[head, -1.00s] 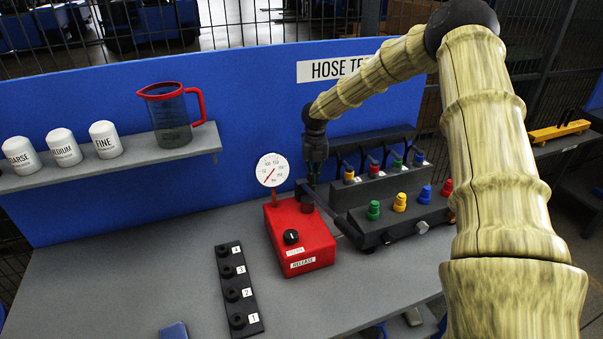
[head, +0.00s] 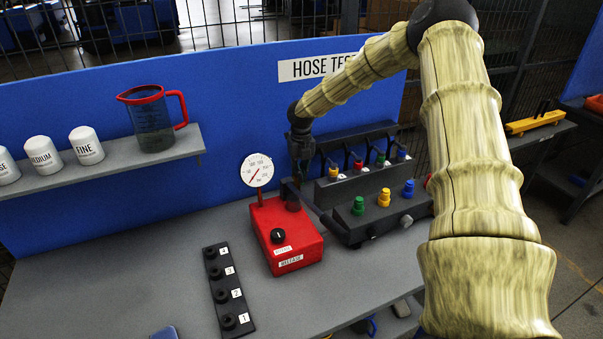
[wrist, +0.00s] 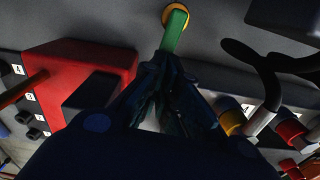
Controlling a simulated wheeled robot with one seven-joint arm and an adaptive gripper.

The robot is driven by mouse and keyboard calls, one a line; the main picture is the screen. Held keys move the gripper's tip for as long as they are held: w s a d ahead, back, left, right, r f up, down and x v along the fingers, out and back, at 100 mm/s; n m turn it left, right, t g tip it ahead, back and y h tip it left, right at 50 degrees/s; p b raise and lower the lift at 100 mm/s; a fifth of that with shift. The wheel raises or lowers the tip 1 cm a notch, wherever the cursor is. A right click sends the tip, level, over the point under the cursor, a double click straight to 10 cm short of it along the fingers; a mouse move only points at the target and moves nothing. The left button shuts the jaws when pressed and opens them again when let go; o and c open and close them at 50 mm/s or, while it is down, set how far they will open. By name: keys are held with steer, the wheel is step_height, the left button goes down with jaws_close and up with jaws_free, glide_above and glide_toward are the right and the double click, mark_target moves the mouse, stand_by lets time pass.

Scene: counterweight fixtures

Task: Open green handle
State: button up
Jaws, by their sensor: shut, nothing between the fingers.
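A green handle (wrist: 175,32) shows at the top of the wrist view, standing out from a round yellow-orange base (wrist: 181,13) on a grey surface. My gripper (wrist: 173,62) is shut and empty, with its fingertips close to the near end of the handle. I cannot tell whether they touch it. In the head view my gripper (head: 300,172) is small and dark, hanging just behind the red box and left of the black fittings. I cannot make out the green handle there.
The red box (head: 287,237) with a gauge (head: 257,170) stands beside the gripper. A black block with coloured knobs (head: 384,198) is to its right. A numbered black strip (head: 229,290) lies in front. A shelf (head: 108,165) holds white containers and a jug (head: 152,122). The left bench top is mostly clear.

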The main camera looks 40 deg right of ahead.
steer(key=o, duration=0.4)
steer(key=shift+s+f, duration=0.25)
steer(key=shift+f, duration=0.35)
steer(key=shift+c, duration=0.2)
steer(key=shift+w, duration=0.15)
steer(key=shift+w+d+r, duration=0.1)
steer(key=shift+w+r, duration=0.1)
steer(key=shift+r, duration=0.05)
steer(key=shift+r, duration=0.15)
step_height(320, 180, up, 12)
steer(key=shift+f, duration=0.2)
steer(key=shift+s+d, duration=0.1)
